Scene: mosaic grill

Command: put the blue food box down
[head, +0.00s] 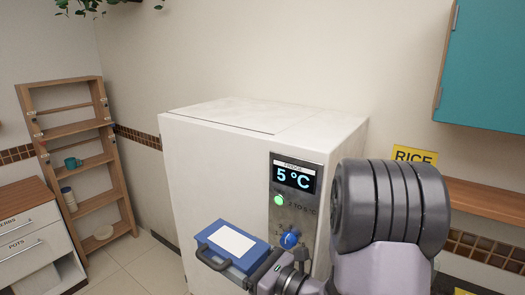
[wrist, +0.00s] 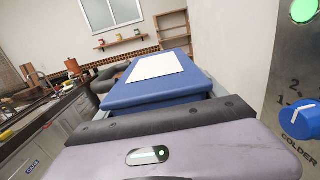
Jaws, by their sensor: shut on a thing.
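The blue food box (head: 226,262), with a white label on its lid, is in the lower middle of the head view. My gripper (head: 262,268) is shut on its right side and holds it in front of the white fridge. In the wrist view the box (wrist: 135,98) lies just beyond the dark edge of my gripper (wrist: 160,118), its label facing up. No surface shows touching the box from below; its underside is hidden.
The white fridge (head: 215,160) stands close behind the box, with a 5 °C display (head: 293,177) and a blue knob (head: 289,239). A wooden shelf rack (head: 85,130) and drawers (head: 25,235) stand left. A teal cabinet (head: 485,70) hangs right. The wrist view shows a cluttered counter (wrist: 40,115).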

